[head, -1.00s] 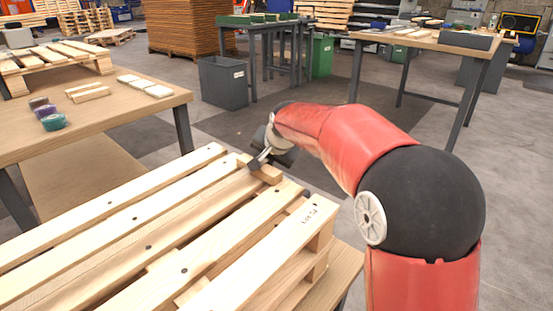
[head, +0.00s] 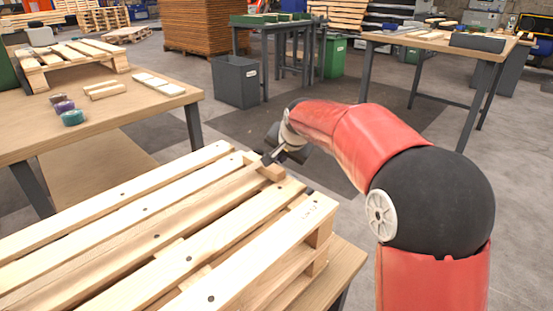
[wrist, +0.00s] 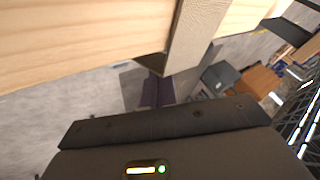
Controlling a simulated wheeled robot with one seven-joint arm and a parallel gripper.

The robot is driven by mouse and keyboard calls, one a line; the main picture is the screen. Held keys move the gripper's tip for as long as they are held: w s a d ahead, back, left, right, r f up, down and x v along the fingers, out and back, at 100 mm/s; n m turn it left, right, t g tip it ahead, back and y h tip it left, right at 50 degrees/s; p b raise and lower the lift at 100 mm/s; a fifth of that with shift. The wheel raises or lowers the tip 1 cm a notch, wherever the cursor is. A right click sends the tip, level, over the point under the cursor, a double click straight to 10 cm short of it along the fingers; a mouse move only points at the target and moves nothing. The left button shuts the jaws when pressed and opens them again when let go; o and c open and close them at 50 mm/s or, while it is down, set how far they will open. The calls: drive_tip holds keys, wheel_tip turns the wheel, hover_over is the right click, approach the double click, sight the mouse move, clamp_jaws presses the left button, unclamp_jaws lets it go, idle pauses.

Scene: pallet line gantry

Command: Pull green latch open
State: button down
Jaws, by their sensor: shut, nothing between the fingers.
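No green latch can be made out in either view. My gripper (head: 268,158) is at the far right end of the wooden pallet (head: 150,208), just by a short wood block (head: 270,172). Its fingers look shut, with nothing seen between them. Whether it touches the block or pallet cannot be told. In the wrist view, the dark gripper body fills the bottom, and a pale wood piece (wrist: 80,40) crosses close above it.
A wooden table (head: 90,110) at left holds a small pallet, wood pieces and several coloured rolls (head: 72,117). A grey bin (head: 236,82) and a green bin (head: 333,57) stand behind. Another table (head: 440,42) is at back right. Grey floor lies open beyond the pallet.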

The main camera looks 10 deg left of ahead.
drive_tip(key=v, duration=0.8)
drive_tip(key=shift+a+r, duration=0.2)
drive_tip(key=shift+s, duration=0.1)
